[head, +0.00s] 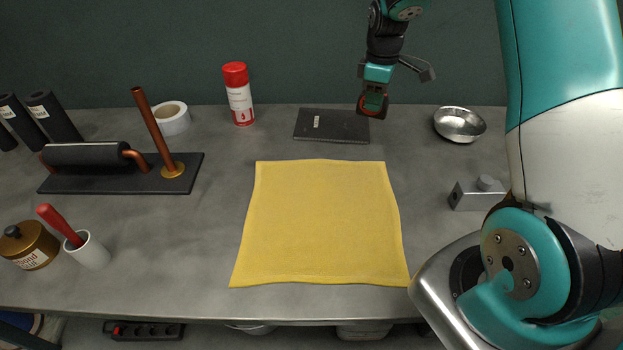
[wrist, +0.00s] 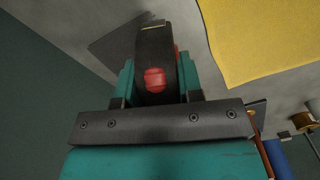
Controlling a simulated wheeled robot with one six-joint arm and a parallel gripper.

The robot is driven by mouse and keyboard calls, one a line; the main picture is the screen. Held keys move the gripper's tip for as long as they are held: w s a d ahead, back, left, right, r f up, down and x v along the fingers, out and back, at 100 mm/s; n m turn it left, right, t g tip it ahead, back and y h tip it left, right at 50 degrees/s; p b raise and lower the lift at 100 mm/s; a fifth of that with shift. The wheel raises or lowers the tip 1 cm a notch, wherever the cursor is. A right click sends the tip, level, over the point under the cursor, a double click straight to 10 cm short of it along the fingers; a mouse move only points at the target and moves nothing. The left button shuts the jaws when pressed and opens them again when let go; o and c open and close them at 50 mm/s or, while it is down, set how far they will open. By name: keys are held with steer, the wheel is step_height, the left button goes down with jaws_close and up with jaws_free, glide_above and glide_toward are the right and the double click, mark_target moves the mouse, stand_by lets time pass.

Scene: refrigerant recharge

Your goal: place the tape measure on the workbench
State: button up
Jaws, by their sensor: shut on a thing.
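My gripper (head: 374,98) is shut on the tape measure, above the back of the workbench (head: 330,304) in the head view. The tape measure (head: 370,106) is dark with a red part and is mostly hidden by the gripper there. In the wrist view the tape measure (wrist: 154,55) is black with a red button and sits between the teal fingers of my gripper (wrist: 155,85). It appears held above the dark flat plate (head: 318,126); I cannot tell how high.
A yellow cloth (head: 320,222) covers the middle of the bench. A metal bowl (head: 460,124) and a metal block (head: 478,194) are on the right. A red-capped bottle (head: 238,94), tape roll (head: 172,117) and copper pipe stand (head: 155,180) are on the left. Bare bench lies left of the cloth.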

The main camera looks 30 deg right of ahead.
steer(key=d+r+n+b, duration=0.1)
steer(key=d+r+n, duration=0.5)
steer(key=d+r, duration=0.45)
step_height(320, 180, down, 21)
steer(key=shift+w+r+p, duration=0.1)
steer(key=shift+w+p, duration=0.05)
steer(key=shift+p, duration=0.85)
steer(key=o, duration=1.1)
steer(key=shift+c, duration=0.2)
